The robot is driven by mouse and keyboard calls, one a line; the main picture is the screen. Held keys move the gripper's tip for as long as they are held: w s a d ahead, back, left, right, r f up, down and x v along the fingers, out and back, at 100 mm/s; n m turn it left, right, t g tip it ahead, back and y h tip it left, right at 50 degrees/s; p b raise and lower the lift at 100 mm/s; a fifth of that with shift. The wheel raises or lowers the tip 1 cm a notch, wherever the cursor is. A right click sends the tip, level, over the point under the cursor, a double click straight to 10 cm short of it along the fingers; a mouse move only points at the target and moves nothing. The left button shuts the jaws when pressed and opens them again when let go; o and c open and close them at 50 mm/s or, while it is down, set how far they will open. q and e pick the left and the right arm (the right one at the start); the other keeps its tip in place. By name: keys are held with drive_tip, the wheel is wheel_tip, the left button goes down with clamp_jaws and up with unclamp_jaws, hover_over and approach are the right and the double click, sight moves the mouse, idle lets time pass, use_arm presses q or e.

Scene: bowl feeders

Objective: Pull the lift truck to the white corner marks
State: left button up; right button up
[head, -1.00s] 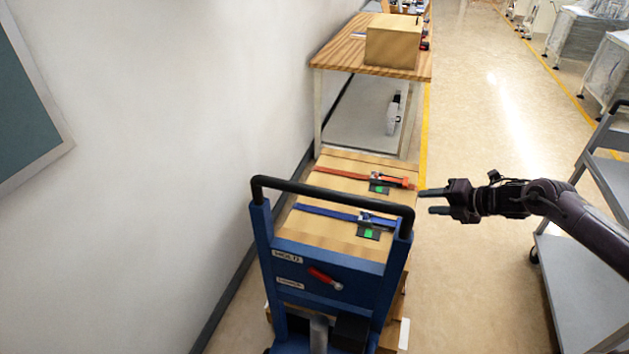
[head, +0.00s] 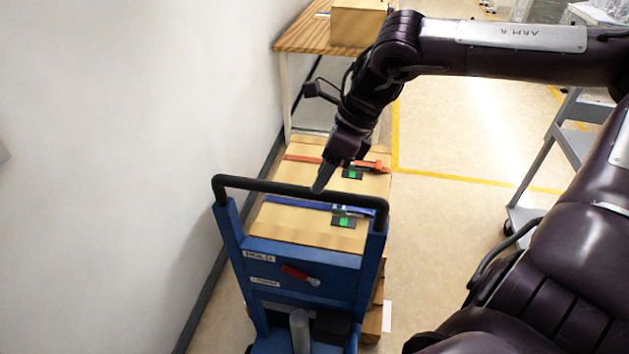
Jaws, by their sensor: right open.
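The blue lift truck (head: 305,258) stands beside the left wall, with a black push handle (head: 240,184) across its top and a red lever (head: 297,273) on its panel. My right gripper (head: 322,180) points down just above and behind the handle bar, over the boxes. Its fingers are seen edge-on, and it holds nothing that I can see. Whether it touches the bar I cannot tell. My left gripper is out of view. No white corner marks are clearly visible.
A wooden table (head: 301,36) with a cardboard box (head: 357,24) stands beyond the truck. A grey shelf cart (head: 568,140) stands at the right. A yellow line (head: 470,180) crosses the floor. The floor right of the truck is open, partly covered by my right arm.

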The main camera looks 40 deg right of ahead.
drive_tip(key=shift+x, duration=1.75)
clamp_jaws()
